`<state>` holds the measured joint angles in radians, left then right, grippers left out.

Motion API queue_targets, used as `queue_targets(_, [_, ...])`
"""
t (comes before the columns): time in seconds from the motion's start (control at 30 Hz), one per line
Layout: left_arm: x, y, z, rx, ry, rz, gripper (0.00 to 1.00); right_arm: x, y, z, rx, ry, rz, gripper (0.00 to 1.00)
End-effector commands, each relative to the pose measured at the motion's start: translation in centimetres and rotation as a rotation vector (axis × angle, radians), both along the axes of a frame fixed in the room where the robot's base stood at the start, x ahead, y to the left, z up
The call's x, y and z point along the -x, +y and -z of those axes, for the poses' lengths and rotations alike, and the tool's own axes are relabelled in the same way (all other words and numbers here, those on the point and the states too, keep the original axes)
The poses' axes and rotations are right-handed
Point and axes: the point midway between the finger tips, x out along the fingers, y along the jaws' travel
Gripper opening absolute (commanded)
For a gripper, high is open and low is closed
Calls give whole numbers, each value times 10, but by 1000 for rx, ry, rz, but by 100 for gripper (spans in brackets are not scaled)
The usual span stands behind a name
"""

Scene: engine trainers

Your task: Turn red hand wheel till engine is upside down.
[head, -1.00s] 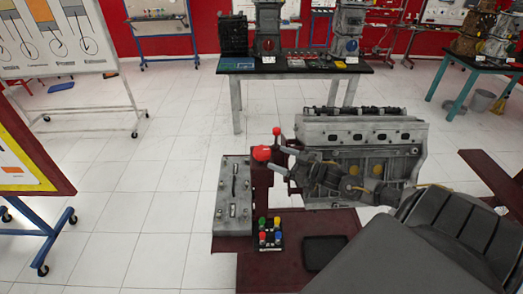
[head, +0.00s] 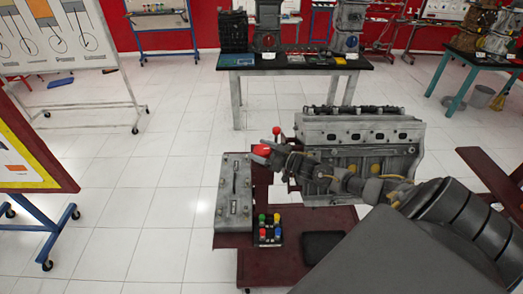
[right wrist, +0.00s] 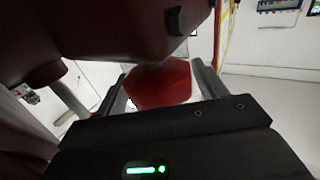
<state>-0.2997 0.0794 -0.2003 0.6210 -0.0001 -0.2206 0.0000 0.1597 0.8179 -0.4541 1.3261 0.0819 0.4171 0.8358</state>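The grey engine (head: 360,150) is mounted on a dark red stand, with its head and valve gear facing up. At its left end, the red hand wheel shows as a red knob (head: 262,150) with another red knob (head: 277,130) on a thin rod above it. My right gripper (head: 267,152) is at the lower knob. In the right wrist view a red knob (right wrist: 160,85) sits between the two fingers, which appear to touch it on both sides. The gripper and forearm hide much of the wheel. My left gripper is not in view.
A bench (head: 290,66) with parts stands behind. Poster boards stand at left. White floor between is open.

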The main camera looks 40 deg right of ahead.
Motion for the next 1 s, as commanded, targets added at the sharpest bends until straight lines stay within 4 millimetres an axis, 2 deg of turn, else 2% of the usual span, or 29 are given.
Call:
queue_targets(0.03, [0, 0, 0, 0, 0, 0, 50, 0, 0, 0, 0, 0, 0, 64])
queue_targets(0.2, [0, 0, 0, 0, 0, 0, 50, 0, 0, 0, 0, 0, 0, 41])
queue_targets(0.27, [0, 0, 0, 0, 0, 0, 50, 0, 0, 0, 0, 0, 0, 36])
queue_targets(0.67, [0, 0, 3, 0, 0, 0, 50, 0, 2, 1, -3, -2, 93, 36])
queue_targets(1.0, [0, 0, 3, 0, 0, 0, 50, 0, 1, 0, -8, -3, 379, 36])
